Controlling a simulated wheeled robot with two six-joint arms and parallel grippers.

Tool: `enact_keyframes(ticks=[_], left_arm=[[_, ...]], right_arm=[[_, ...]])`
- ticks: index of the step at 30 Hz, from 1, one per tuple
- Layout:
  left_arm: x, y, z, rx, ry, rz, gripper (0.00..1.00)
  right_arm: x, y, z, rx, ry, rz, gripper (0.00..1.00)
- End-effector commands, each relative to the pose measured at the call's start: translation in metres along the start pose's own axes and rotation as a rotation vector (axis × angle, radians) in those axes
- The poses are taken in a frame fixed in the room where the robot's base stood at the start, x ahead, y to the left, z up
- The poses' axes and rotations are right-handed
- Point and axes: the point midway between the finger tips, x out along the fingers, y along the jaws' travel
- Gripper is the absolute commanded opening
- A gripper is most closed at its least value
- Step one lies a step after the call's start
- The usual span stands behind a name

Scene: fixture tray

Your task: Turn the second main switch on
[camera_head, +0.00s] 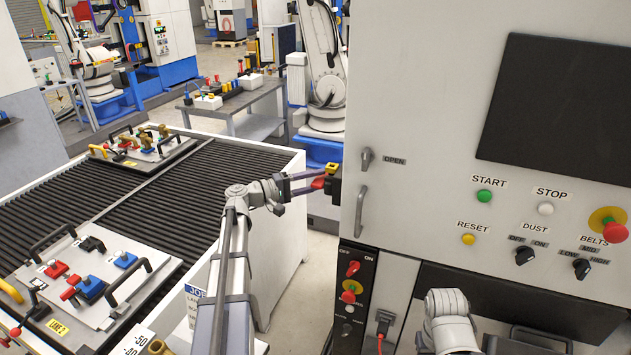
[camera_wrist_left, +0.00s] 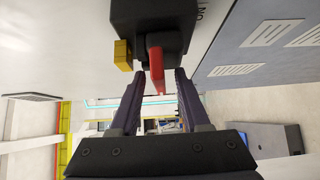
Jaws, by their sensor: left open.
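A black switch box (camera_head: 335,185) with a red lever (camera_head: 318,183) and a small yellow block (camera_head: 332,168) sits on the left side of the big grey cabinet. My left gripper (camera_head: 316,181) is open, with its fingers reaching to the lever. In the left wrist view, the red lever (camera_wrist_left: 157,68) hangs from the black box (camera_wrist_left: 155,20) between the fingertips, with a gap on each side. The yellow block (camera_wrist_left: 122,55) is left of the fingers. My right arm's joint shows low in the head view, but its gripper fingers do not.
The cabinet front (camera_head: 420,130) stands close on the right, with a door handle (camera_head: 361,210) near its left edge. Below is a black panel (camera_head: 352,290) with an OFF/ON red knob (camera_head: 352,268). A slatted conveyor (camera_head: 180,210) fills the left.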

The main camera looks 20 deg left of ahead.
Motion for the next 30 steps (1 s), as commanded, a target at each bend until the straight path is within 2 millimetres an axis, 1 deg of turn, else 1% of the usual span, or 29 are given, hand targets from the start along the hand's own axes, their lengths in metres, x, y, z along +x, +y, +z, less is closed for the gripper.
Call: enact_keyframes(ticks=[7,19,20,30], left_arm=[[0.0005,0.0,0.0002,0.0,0.0,0.0,0.46],[0.0004,-0.0001,0.0002,0.0,0.0,0.0,0.01],[0.0004,-0.0001,0.0002,0.0,0.0,0.0,0.0],[0.0003,-0.0002,0.0002,0.0,0.0,-0.001,0.0]], right_arm=[[0.0,0.0,0.0,0.0,0.0,0.0,0.0],[0.0,0.0,0.0,0.0,0.0,0.0,0.0],[0.0,0.0,0.0,0.0,0.0,0.0,0.0],[0.0,0.0,0.0,0.0,0.0,0.0,0.0]])
